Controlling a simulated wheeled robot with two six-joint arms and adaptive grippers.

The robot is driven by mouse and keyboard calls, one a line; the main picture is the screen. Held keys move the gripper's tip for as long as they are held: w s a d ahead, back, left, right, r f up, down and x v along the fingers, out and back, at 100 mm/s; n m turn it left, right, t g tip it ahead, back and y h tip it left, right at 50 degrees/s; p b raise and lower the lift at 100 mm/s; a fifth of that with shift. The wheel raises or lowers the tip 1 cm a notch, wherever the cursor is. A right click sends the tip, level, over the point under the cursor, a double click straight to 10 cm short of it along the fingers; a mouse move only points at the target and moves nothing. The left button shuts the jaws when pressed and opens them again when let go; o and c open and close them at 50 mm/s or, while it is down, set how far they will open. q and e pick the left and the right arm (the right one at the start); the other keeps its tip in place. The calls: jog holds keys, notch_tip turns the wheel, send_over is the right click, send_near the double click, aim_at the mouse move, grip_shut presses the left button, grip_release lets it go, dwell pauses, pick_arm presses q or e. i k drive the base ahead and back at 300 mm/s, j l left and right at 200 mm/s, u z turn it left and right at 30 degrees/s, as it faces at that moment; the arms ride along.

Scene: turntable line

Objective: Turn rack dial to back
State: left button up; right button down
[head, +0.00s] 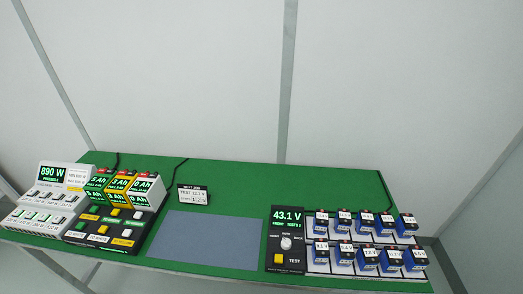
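The rack dial (286,243) is a small light knob on a black tester panel (270,259) at the right of the green table. Small labels sit around the dial, but its pointer is too small to read. Above it a green display (286,216) reads 43.1 V. Below it is a yellow button (278,259) marked TEST. To the right, blue batteries (366,256) with white labels stand in two rows on the rack (319,268). Neither of my grippers is in the head view.
A grey-blue mat (205,240) lies bare mid-table. A small sign (193,195) stands behind it. At the left are a white charger unit (40,210) reading 890 W and a black unit (100,238) with several coloured battery packs (121,188). The back of the green table (240,180) is clear.

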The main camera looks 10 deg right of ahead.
aim_at(286, 244)
jog(key=k+l+z, duration=0.15)
jog(key=z, duration=0.9)
jog(key=k+j+u, duration=0.95)
jog(key=i, duration=0.1)
